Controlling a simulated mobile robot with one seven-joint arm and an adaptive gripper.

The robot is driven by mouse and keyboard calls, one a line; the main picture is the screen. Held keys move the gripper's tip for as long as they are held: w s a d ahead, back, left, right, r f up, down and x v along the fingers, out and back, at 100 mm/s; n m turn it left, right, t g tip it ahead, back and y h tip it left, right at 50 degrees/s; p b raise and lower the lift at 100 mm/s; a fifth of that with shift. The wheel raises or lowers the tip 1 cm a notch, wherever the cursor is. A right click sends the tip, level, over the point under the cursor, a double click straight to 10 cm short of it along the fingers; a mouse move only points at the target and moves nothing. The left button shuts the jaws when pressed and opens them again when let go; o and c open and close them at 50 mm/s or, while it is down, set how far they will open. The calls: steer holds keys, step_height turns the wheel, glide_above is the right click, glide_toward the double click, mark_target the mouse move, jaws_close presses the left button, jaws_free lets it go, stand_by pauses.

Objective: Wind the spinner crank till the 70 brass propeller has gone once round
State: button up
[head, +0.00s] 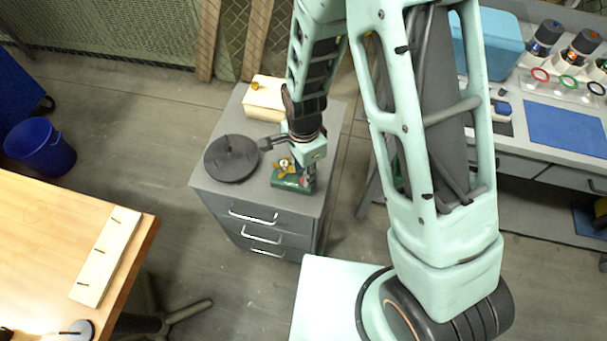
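The spinner (290,182) is a small green device on top of a grey drawer cabinet. A brass propeller (284,164) shows at its upper left. My arm reaches down from above, and my gripper (308,176) is right at the spinner's right side. The gripper body and wrist cover that side, so I cannot make out the crank. The fingertips are too small and hidden to tell whether they are open, shut or touching the crank. Any number on the propeller is not readable.
The grey drawer cabinet (215,192) also bears a black round disc (232,163) left of the spinner and a cream box (263,98) with a brass piece behind it. A wooden table (45,225), a blue bin (40,148) and a cluttered workbench (500,155) stand around. Floor between is clear.

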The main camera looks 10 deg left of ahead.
steer(key=shift+f, duration=1.3)
steer(key=shift+c, duration=0.6)
jaws_close()
